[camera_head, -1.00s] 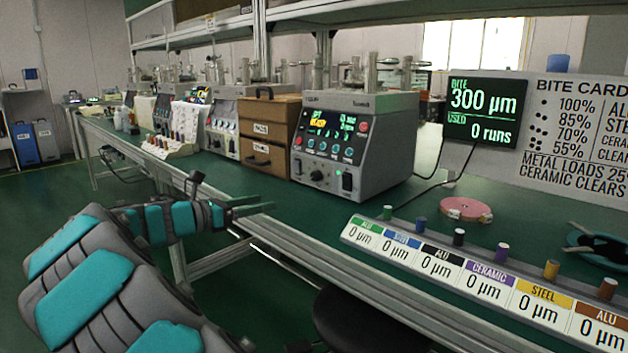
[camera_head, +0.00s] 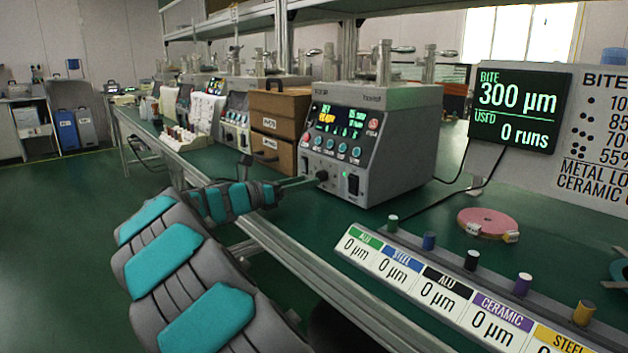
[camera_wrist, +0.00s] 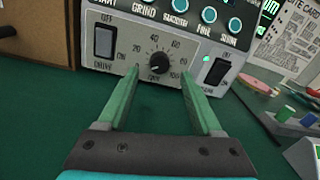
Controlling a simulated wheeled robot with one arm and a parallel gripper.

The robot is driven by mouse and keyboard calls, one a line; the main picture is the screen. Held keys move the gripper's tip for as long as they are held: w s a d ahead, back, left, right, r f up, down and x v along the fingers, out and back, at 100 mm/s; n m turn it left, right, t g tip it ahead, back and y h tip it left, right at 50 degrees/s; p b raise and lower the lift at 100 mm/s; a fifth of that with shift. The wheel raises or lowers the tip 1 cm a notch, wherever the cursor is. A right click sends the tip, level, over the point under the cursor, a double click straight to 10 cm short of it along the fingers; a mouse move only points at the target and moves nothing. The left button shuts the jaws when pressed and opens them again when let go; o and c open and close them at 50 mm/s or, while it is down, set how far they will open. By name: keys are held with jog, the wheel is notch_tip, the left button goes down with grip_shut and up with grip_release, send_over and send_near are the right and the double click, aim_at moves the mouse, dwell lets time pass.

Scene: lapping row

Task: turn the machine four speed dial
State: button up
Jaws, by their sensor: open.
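The machine (camera_head: 375,150) is a grey box with a lit screen, a row of teal buttons and a black speed dial (camera_head: 322,175) low on its front. In the wrist view the dial (camera_wrist: 159,63) is a round black knob with a white pointer mark, ringed by printed numbers. My gripper (camera_head: 308,181) is at the machine's front, by the dial. In the wrist view my gripper (camera_wrist: 164,72) is open, its two green fingers apart, one on each side of the dial. I cannot tell whether the fingertips touch the panel. The machine's number is not readable.
Wooden drawers (camera_head: 278,125) stand left of the machine. A pink disc (camera_head: 487,223) and a labelled rack (camera_head: 440,290) with coloured cylinders lie to the right on the green bench.

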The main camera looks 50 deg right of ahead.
aim_at(322, 176)
jog(key=shift+s+d, duration=0.15)
jog(key=shift+d, duration=0.7)
jog(key=shift+s+d, duration=0.1)
jog(key=shift+d, duration=0.7)
grip_shut()
